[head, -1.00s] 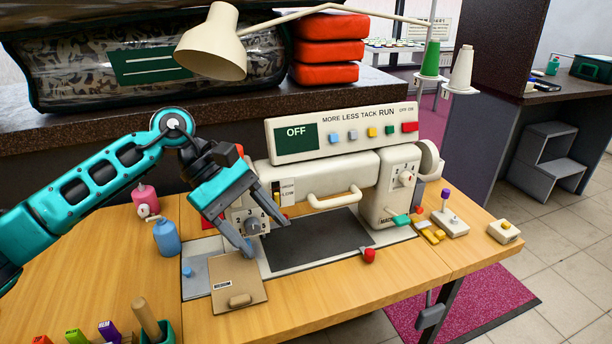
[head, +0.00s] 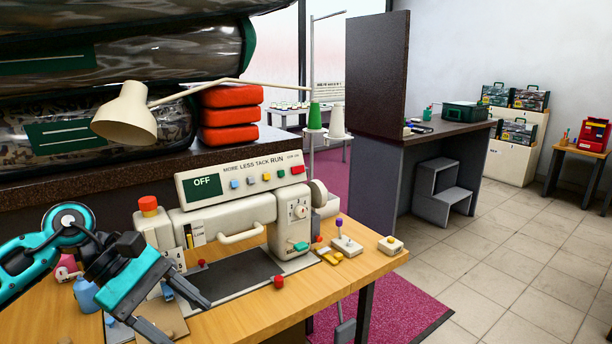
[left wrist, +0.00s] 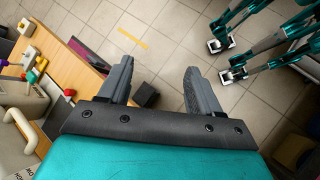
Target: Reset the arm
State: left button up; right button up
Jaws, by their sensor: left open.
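My left gripper (head: 178,312) is open and empty at the lower left of the head view, in front of the left end of the sewing machine (head: 238,208). In the left wrist view my left gripper (left wrist: 160,82) has its two fingers spread apart with nothing between them, and tiled floor shows beyond them. The machine's panel (head: 240,180) reads OFF. My right gripper is not in the head view.
The wooden table (head: 262,318) carries the machine, a blue bottle (head: 86,295) and small knobbed blocks (head: 346,244). A lamp (head: 126,115) hangs over the back counter, beside stacked red cushions (head: 229,117). Tiled floor (head: 500,250) is open at right.

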pick_arm(q)
jog(key=d+n+t+h, duration=0.8)
jog(key=d+n+h, duration=0.3)
jog(key=n, duration=0.9)
jog(key=s+a+f+n+t+y, duration=0.1)
jog(key=a+f+n+t+y, duration=0.5)
jog(key=n, duration=0.7)
jog(key=a+f+n+t+y, duration=0.1)
jog(key=f+n+t+y, duration=0.2)
jog(key=f+n+y, duration=0.8)
jog(key=s+a+f+n+g, duration=0.2)
jog(key=s+f+n, duration=0.3)
jog(key=n, duration=0.2)
jog(key=s+a+f+n+g+y, duration=0.1)
jog(key=s+f+n+g, duration=0.2)
jog(key=s+f+n, duration=0.2)
jog(key=shift+s+a+f+n, duration=0.35)
jog(key=shift+s+n, duration=0.45)
jog(key=shift+n, duration=0.2)
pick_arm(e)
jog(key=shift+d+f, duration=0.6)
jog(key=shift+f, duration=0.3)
